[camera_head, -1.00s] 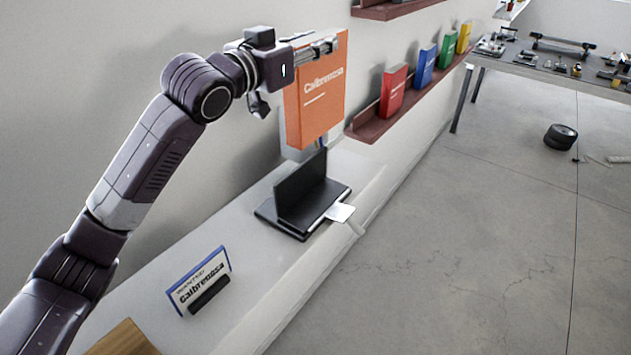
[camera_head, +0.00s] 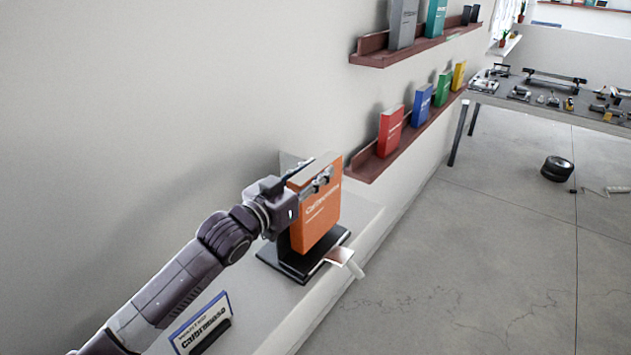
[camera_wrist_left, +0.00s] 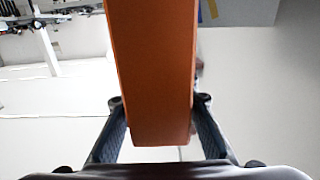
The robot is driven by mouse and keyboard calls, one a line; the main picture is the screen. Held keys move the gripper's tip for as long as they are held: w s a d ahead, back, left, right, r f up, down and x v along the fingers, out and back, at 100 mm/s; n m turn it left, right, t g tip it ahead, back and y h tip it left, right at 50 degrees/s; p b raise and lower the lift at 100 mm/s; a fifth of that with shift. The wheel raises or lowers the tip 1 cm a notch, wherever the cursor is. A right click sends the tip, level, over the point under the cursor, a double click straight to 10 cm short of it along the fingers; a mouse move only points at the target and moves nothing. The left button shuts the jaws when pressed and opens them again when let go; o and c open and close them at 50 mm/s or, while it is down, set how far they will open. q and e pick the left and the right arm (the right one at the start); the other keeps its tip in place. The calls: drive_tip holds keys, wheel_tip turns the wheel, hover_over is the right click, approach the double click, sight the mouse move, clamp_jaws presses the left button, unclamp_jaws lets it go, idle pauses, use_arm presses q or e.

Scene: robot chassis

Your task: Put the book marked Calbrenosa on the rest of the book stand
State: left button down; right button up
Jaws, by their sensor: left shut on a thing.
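The orange book marked Calbrenosa (camera_head: 316,214) is upright at the black book stand (camera_head: 290,262) on the white ledge. My left gripper (camera_head: 318,180) is shut on the upper part of this book. The left wrist view shows the orange book (camera_wrist_left: 152,70) between the two fingers of my left gripper (camera_wrist_left: 160,130). The book covers most of the stand's back, and its lower edge is close above the stand's base. I cannot tell if it touches the rest. My right gripper is not in view.
A sign reading Calbrenosa (camera_head: 202,325) stands on the white ledge (camera_head: 262,300), near my left arm. A red book (camera_head: 390,131), a blue book (camera_head: 422,105) and others stand on a wall shelf (camera_head: 372,164) behind.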

use_arm(q)
drive_tip(key=shift+f, duration=1.4)
drive_tip(key=c, duration=1.9)
unclamp_jaws()
drive_tip(key=shift+f, duration=0.2)
drive_tip(key=o, duration=0.4)
drive_tip(key=p+v, duration=0.5)
drive_tip(key=v, duration=0.7)
drive_tip(key=shift+p, duration=0.4)
drive_tip(key=shift+s, duration=0.1)
